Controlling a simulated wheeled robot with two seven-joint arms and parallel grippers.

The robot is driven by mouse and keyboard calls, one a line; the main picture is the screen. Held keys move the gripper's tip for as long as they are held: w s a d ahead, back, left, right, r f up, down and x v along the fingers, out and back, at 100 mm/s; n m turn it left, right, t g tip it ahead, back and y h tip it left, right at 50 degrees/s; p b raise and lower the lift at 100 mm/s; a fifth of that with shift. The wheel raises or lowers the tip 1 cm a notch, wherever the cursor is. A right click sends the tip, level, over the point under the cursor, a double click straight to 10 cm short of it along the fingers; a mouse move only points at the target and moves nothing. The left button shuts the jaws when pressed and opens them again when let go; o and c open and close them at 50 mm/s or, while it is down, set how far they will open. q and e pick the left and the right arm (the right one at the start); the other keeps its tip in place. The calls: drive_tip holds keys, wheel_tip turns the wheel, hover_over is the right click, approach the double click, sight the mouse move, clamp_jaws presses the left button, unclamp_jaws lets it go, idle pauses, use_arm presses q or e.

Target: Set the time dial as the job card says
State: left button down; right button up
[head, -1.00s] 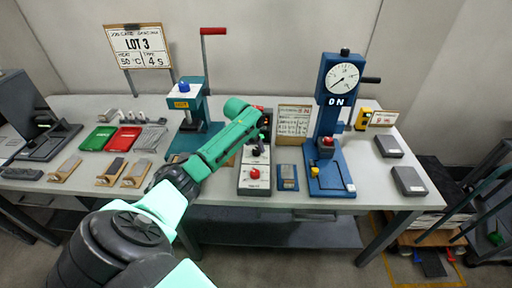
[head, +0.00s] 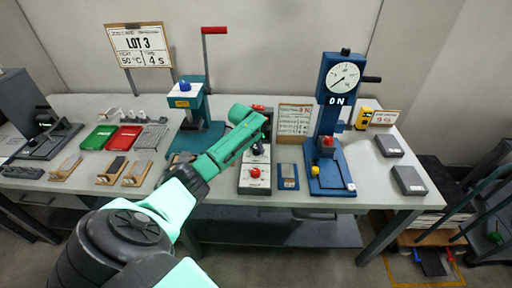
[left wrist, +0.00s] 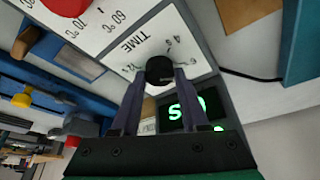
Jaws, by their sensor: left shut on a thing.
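The job card (head: 141,46) on its stand at the back left reads LOT 3, heat 50 °C, time 4 s. The control box (head: 246,185) stands mid-table, with a red knob (head: 254,172) near its front. My left gripper (head: 261,146) reaches over the box from the left and hides part of it. In the left wrist view my left gripper (left wrist: 160,80) is shut on the black time dial (left wrist: 160,68), one finger on each side. The word TIME and several numbers, including 4 and 6, are printed around it. I cannot make out the dial's pointer. My right gripper is not in view.
A green display (left wrist: 187,109) sits beside the time dial, partly behind a finger. A blue press (head: 325,120) with a gauge stands right of the box, and a teal press (head: 197,125) stands left.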

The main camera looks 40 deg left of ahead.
use_arm(q)
drive_tip(key=n+p, duration=0.1)
drive_tip(key=n+y+p, duration=0.1)
drive_tip(key=shift+d+r+n+p, duration=0.2)
drive_tip(key=shift+n+p, duration=0.1)
drive_tip(key=shift+n, duration=0.1)
drive_tip(key=shift+n+g+y+p, duration=0.3)
drive_tip(key=shift+n+y+p, duration=0.1)
drive_tip(key=shift+n, duration=0.6)
drive_tip(key=shift+w+f+n+y, duration=0.15)
drive_tip(key=shift+n+y, duration=0.15)
drive_tip(key=shift+n, duration=0.6)
drive_tip(key=shift+f+n+g+y+b, duration=0.1)
drive_tip(key=shift+n+g+y+b, duration=0.45)
drive_tip(key=shift+n, duration=0.65)
drive_tip(key=shift+n+g+b, duration=0.35)
drive_tip(key=shift+n+b, duration=0.55)
drive_tip(key=shift+n, duration=0.3)
drive_tip(key=shift+c, duration=2)
unclamp_jaws()
